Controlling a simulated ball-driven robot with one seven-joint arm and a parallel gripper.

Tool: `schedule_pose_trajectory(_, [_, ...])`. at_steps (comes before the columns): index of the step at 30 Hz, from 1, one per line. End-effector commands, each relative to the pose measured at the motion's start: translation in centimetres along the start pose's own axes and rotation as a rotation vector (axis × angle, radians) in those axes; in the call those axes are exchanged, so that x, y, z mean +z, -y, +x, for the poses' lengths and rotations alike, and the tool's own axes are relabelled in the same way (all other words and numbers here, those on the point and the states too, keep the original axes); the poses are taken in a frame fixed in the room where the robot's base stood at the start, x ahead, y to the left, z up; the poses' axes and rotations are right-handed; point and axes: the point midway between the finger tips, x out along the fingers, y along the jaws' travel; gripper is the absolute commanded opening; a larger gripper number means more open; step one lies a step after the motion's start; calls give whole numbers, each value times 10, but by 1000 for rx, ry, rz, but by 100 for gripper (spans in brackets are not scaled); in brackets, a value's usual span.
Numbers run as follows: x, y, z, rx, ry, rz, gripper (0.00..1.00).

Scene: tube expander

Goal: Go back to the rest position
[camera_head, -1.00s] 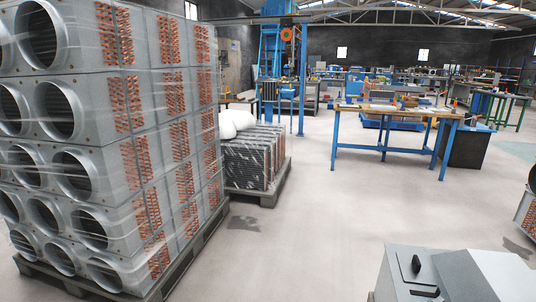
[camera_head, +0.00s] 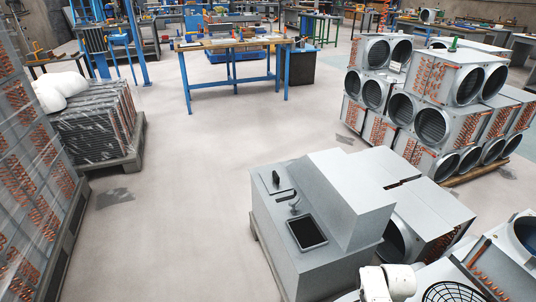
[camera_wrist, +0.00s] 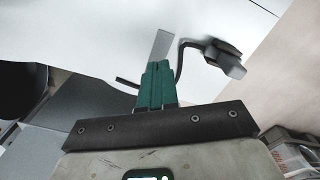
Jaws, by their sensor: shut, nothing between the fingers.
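My gripper shows in the wrist view with its green fingers (camera_wrist: 155,84) pressed together, shut and empty. A black handle (camera_wrist: 222,58) on a thin bent rod is just right of the fingertips, over a pale surface; I cannot tell the exact gap. In the head view a grey machine (camera_head: 300,225) stands at the lower middle, with a black screen, a black handle (camera_head: 276,178) and a small lever on top. The gripper fingers are not visible in the head view; a white arm part of mine (camera_head: 388,284) is at its bottom edge.
Stacked coil units with round ducts (camera_head: 435,105) stand on a pallet at right. Wrapped stacks (camera_head: 30,190) are at left. A blue-legged workbench (camera_head: 235,44) is at the back. More units and a fan grille (camera_head: 450,293) crowd the lower right. The middle floor is clear.

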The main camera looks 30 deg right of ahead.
Motion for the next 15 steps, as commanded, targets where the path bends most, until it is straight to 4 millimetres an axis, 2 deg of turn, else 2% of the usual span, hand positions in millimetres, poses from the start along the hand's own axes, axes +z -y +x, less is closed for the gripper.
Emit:
schedule_pose_trajectory(3, [0,0,-11,0,0,0,0])
schedule_pose_trajectory(15, [0,2,-12,1,1,1,0])
